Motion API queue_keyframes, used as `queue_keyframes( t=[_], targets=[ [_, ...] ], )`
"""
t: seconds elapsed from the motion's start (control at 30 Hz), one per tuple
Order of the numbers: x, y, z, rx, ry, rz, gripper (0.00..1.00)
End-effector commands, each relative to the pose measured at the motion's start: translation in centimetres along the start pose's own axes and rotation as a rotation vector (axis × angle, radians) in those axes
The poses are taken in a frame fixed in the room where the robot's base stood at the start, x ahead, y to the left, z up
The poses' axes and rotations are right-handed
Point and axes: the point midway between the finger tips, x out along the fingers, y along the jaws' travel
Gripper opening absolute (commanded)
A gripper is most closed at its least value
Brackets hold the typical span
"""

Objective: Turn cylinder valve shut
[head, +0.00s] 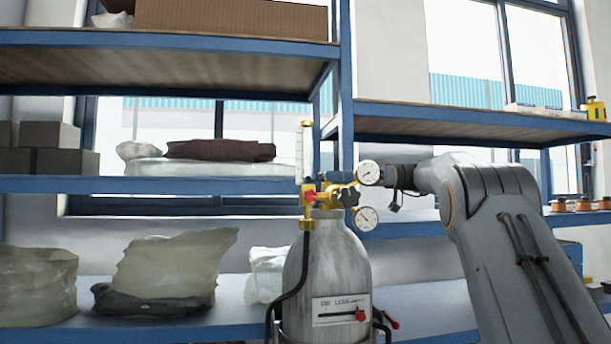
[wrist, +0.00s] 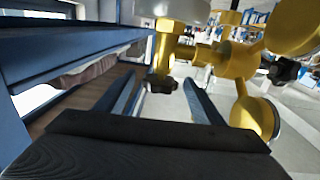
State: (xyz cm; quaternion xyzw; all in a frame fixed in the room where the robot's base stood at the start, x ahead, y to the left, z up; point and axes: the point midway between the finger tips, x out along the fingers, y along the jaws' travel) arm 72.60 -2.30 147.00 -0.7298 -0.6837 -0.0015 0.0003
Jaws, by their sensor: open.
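The grey gas cylinder (head: 327,262) stands upright in front of the shelves. Brass fittings with two round gauges (head: 368,173) (head: 367,218), a red part (head: 310,196) and a black knob (head: 348,196) sit on its top. My gripper (wrist: 160,82) is open in the wrist view, its two dark fingers spread. A small dark knob (wrist: 163,84) on a brass stem appears between or just beyond the fingertips; contact cannot be told. Another black knob (wrist: 284,70) is to the right. In the head view, the gauge and fittings largely hide my gripper.
Blue shelving (head: 180,185) runs behind the cylinder, with bags and boxes on it. In the wrist view a shelf (wrist: 60,52) is close on the left. Brass gauge bodies (wrist: 252,115) crowd the right finger's side. Black hoses (head: 292,285) hang beside the cylinder.

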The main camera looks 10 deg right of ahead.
Motion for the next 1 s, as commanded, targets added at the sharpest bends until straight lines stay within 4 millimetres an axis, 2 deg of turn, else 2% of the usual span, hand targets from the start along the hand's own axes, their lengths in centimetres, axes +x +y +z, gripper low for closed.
queue_keyframes(
  t=[0.1, 0.3, 0.5, 0.73, 1.0],
  targets=[
    [2.2, -0.1, -0.2, 0.003, -0.001, -0.003, 0.62],
    [4.8, -0.1, -0.1, 0.003, -0.002, -0.002, 0.62],
    [6.0, 0.0, 0.0, 0.002, -0.002, -0.001, 0.62],
    [6.0, 0.0, 0.1, 0.002, -0.002, 0.000, 0.62],
    [6.0, 0.0, 0.1, 0.002, -0.003, 0.000, 0.21]
  ],
)
